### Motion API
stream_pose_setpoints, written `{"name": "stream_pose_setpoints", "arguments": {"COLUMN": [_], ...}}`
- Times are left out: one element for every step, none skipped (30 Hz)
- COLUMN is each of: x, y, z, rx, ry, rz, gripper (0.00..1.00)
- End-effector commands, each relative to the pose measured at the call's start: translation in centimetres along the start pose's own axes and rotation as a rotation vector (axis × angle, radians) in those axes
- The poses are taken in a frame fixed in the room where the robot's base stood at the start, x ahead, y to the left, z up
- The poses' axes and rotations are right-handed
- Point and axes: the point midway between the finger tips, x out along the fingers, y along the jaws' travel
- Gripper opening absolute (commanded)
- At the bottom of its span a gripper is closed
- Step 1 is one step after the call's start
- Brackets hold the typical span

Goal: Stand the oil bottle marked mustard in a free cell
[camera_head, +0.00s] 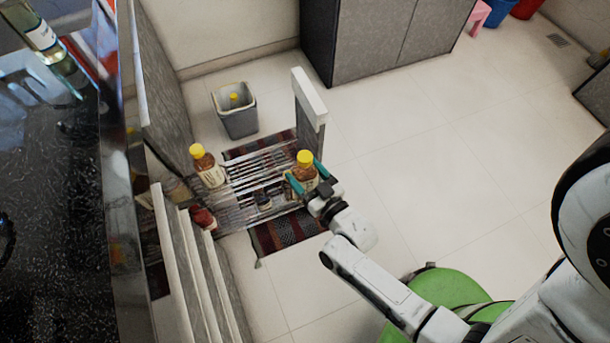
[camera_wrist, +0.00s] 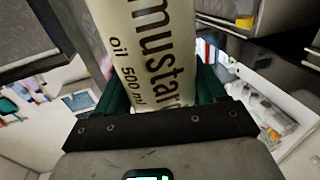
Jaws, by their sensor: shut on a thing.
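The mustard oil bottle (camera_head: 306,171) has a yellow cap and a brown body. Its pale label (camera_wrist: 155,45) reads "mustard oil 500 ml" in the wrist view. My gripper (camera_head: 306,183) is shut on it, with the green fingers on either side, and holds it roughly upright at the right end of the wire rack drawer (camera_head: 240,213). I cannot tell whether its base touches the rack. The bottle's top lies outside the wrist view. The cell dividers are too small to make out clearly.
Another yellow-capped bottle (camera_head: 208,168) stands at the rack's left. A small dark bottle (camera_head: 263,201) is mid-rack and a red container (camera_head: 203,218) is front left. The drawer's front panel (camera_head: 309,105) rises at right. A grey bin (camera_head: 237,115) stands behind, a patterned rug (camera_head: 287,236) lies below.

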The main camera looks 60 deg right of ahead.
Motion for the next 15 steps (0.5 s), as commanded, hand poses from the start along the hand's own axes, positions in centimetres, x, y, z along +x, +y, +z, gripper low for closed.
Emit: {"name": "stream_pose_setpoints", "arguments": {"x": [0.4,0.6,0.8,1.0,1.2,1.5,1.7,1.9,2.2,2.4,2.6,2.9,3.1,3.3,3.5], "y": [0.1,0.1,0.2,0.2,0.3,0.3,0.4,0.4,0.5,0.5,0.5,0.6,0.7,0.7,0.8], "z": [-0.1,-0.1,-0.1,-0.2,-0.2,-0.2,-0.2,-0.2,-0.1,-0.2,-0.2,-0.2,-0.2,-0.2,-0.1], "rx": [0.000,0.000,0.000,0.000,0.000,0.000,0.000,0.000,0.000,0.000,0.000,0.000,0.000,0.000,0.000], "ry": [0.004,0.004,0.005,0.005,0.006,0.006,0.006,0.005,0.005,0.004,0.005,0.006,0.006,0.006,0.005], "rz": [0.000,0.000,0.000,0.000,0.000,0.000,0.000,-0.001,-0.001,-0.001,-0.001,-0.001,-0.001,-0.001,-0.001], "gripper": [0.18,0.18,0.18,0.18,0.18,0.18,0.18,0.18,0.18,0.18,0.18,0.18,0.18,0.18,0.18]}}
